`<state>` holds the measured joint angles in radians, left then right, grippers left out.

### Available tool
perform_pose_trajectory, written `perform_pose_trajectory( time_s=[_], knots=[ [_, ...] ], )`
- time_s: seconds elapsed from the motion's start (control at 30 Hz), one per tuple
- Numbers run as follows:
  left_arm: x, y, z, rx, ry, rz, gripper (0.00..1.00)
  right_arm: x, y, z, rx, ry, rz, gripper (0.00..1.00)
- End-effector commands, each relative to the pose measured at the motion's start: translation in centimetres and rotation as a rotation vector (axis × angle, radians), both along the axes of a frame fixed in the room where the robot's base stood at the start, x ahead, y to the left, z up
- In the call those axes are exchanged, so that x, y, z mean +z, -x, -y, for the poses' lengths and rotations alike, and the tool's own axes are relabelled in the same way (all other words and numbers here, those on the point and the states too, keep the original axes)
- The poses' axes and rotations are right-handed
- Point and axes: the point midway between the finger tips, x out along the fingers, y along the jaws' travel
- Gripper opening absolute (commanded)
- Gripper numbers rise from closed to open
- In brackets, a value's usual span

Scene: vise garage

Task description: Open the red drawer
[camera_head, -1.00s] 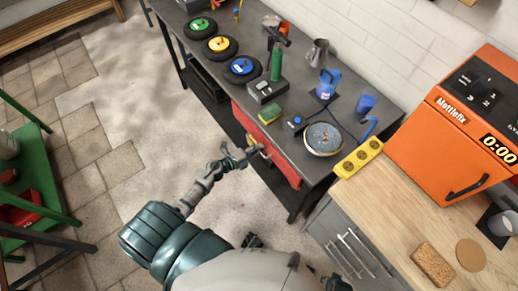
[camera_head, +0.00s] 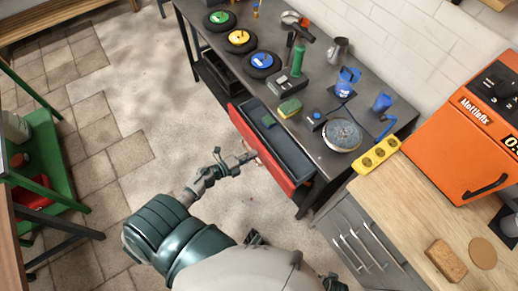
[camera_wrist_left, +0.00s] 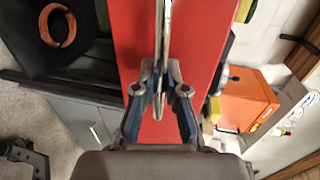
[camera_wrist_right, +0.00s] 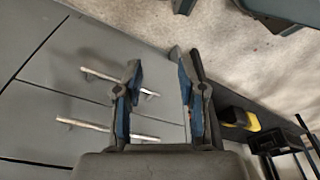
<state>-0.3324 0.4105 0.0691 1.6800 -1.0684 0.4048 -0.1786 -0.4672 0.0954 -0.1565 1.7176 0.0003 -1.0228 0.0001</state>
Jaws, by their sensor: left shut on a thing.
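The red drawer (camera_head: 275,170) under the dark workbench is part open. My left gripper (camera_head: 245,158) is at the middle of the drawer front. In the left wrist view the red front (camera_wrist_left: 205,35) fills the middle, and the left gripper (camera_wrist_left: 160,95) is shut on its metal handle (camera_wrist_left: 166,35). My right gripper (camera_wrist_right: 158,75) is open and empty, over a grey cabinet with bar handles.
A grey cabinet (camera_head: 345,225) and an orange machine (camera_head: 465,135) are at the right. A green shelf (camera_head: 55,165) is at the left. The floor (camera_head: 150,110) between is clear.

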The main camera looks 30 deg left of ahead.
Motion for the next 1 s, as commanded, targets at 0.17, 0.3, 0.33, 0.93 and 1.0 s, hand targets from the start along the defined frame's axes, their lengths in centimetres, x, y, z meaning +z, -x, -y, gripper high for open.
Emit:
perform_pose_trajectory(
  time_s=[0.17,0.3,0.33,0.93,1.0],
  knots=[
    [-0.7,4.8,-1.1,-0.007,0.002,-0.016,0.00,-0.2,0.3,0.2,0.000,0.002,-0.005,0.40],
    [-0.6,8.2,-2.5,-0.006,0.003,-0.014,0.00,0.0,0.0,0.5,0.001,0.008,0.001,0.40],
    [-0.6,8.9,-2.8,-0.006,0.003,-0.014,0.00,0.0,-0.1,0.6,0.000,0.009,0.003,0.40],
    [-0.7,16.9,-6.3,-0.006,0.001,-0.013,0.00,-1.0,0.4,0.8,0.002,0.011,-0.004,0.40],
    [-0.7,17.1,-6.4,-0.006,0.001,-0.013,0.00,-1.0,0.5,0.8,0.002,0.012,-0.006,0.40]
  ],
)
